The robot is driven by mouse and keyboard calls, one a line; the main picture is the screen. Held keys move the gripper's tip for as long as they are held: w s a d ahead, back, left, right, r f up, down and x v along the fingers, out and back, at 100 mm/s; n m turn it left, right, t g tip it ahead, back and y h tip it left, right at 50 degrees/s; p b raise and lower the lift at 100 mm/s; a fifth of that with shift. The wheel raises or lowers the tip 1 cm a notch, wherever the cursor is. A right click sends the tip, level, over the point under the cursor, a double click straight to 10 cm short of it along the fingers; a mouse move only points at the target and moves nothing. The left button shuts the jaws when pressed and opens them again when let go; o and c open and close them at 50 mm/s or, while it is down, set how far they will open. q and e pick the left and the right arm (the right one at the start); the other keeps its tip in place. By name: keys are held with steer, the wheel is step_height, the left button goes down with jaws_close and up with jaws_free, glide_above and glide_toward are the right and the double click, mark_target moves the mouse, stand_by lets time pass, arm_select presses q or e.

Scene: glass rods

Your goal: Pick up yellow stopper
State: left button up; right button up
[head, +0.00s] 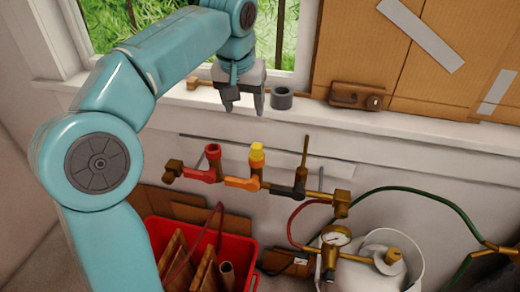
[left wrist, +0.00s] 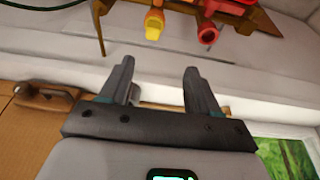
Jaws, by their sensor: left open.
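The yellow stopper (head: 257,151) sits upright on the orange valve (head: 243,183) in the middle of a wall-mounted pipe. It also shows at the top of the left wrist view (left wrist: 153,25), beside the red one. My left gripper (head: 242,110) points downward in front of the window sill, above the pipe and slightly left of the stopper in the head view. Its two fingers are apart in the left wrist view (left wrist: 159,68), with nothing between them. It is not touching the stopper. My right gripper is not in view.
A red stopper (head: 213,151) stands left of the yellow one, and a brown upright rod (head: 304,152) stands to its right. A grey ring (head: 281,98) rests on the sill (head: 330,112). Below are a red crate (head: 246,258) and a white tank (head: 398,245) with a gauge.

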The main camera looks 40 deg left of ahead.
arm_select(q)
step_height(320, 180, down, 4)
steer(key=w+r, duration=0.1)
steer(key=w, duration=0.2)
steer(key=b, duration=0.1)
glide_toward(256, 146)
step_height(256, 146, down, 2)
steer(key=a, duration=0.1)
steer(key=f, duration=0.1)
steer(key=w+f, duration=0.1)
steer(key=f, duration=0.1)
steer(key=shift+w+d, duration=0.1)
steer(key=shift+w, duration=0.2)
steer(key=shift+s+f, duration=0.3)
steer(key=shift+f, duration=0.55)
steer(key=w+f, duration=0.2)
steer(key=f, duration=0.1)
steer(key=shift+s+a+r, duration=0.1)
steer(key=shift+s+a, duration=0.15)
steer(key=shift+s, duration=0.2)
steer(key=shift+s+r, duration=0.1)
steer(key=c, duration=0.3)
steer(key=shift+w+d, duration=0.15)
steer(key=shift+w, duration=0.15)
steer(key=c, duration=0.8)
steer(key=shift+s, duration=0.15)
steer(key=shift+c, duration=0.2)
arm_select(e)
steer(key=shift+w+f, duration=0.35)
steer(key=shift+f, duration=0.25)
